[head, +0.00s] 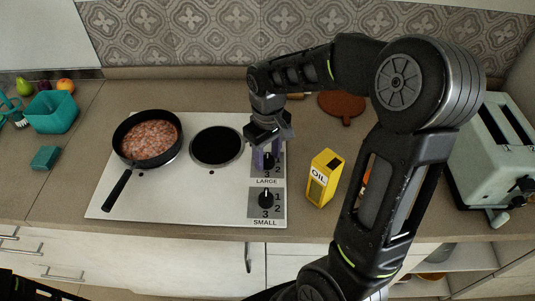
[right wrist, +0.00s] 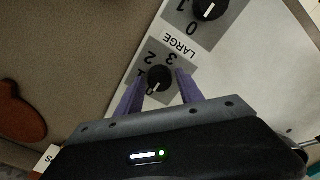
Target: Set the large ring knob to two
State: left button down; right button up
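The large ring knob (head: 268,161) is the black upper knob on the white hob's control strip, above the word LARGE. In the right wrist view this knob (right wrist: 159,78) sits on a grey square with numbers around it. I cannot clearly tell which number it points at. My right gripper (head: 266,153) is over it, pointing down. Its purple fingers stand on either side of the knob with visible gaps, open and holding nothing, as the right wrist view shows at the fingertips (right wrist: 160,75). My left gripper is out of view.
The small ring knob (head: 266,199) is just in front. A pan of meat (head: 149,138) stands on the left ring; the right ring (head: 217,147) is bare. A yellow oil carton (head: 323,179) stands right of the hob, close to my right arm. A toaster (head: 492,150) is farther right.

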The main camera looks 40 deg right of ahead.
grip_shut()
